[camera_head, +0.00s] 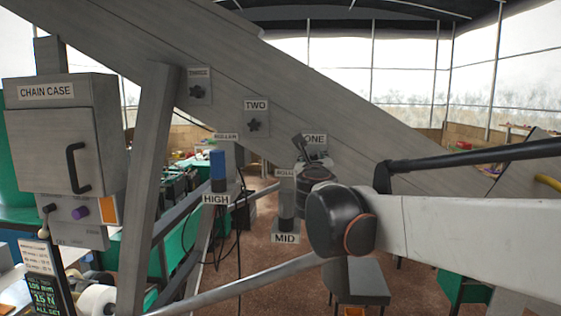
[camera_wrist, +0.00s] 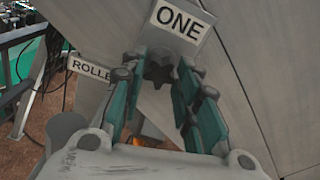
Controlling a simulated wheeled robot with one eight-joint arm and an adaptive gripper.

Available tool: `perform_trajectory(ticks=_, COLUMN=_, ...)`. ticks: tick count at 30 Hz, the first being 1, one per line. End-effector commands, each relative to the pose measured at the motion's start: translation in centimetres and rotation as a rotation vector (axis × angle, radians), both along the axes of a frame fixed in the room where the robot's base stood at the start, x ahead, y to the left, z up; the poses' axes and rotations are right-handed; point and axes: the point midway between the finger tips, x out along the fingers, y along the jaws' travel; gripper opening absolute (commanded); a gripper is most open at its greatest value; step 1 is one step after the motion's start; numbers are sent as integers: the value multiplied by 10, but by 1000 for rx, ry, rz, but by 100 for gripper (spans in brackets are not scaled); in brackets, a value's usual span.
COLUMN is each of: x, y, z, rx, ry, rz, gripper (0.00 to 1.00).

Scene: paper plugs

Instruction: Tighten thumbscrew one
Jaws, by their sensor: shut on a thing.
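Thumbscrew one is a dark, star-shaped knob (camera_wrist: 160,66) just below the white ONE label (camera_wrist: 180,20) on a grey plate fixed to the sloping beam. My gripper (camera_wrist: 159,72) has its green-sided fingers on both sides of the knob, their dark tips closed on it. In the head view the ONE label (camera_head: 316,139) shows above my wrist. There my own arm hides the knob and most of my gripper (camera_head: 303,150).
Thumbscrews TWO (camera_head: 254,124) and THREE (camera_head: 196,91) sit further up the beam (camera_head: 220,55). The ROLLER label (camera_wrist: 88,68) is left of my fingers. Posts HIGH (camera_head: 217,172) and MID (camera_head: 286,217) stand below. A chain case (camera_head: 60,135) is at left.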

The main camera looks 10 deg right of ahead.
Motion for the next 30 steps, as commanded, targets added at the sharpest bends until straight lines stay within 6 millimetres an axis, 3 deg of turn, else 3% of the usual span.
perform_trajectory(ticks=27, x=0, y=-1, z=1, rx=1109, ry=-281, rz=-2, gripper=4)
perform_trajectory(ticks=30, x=0, y=-1, z=1, rx=1140, ry=-290, rz=-2, gripper=4)
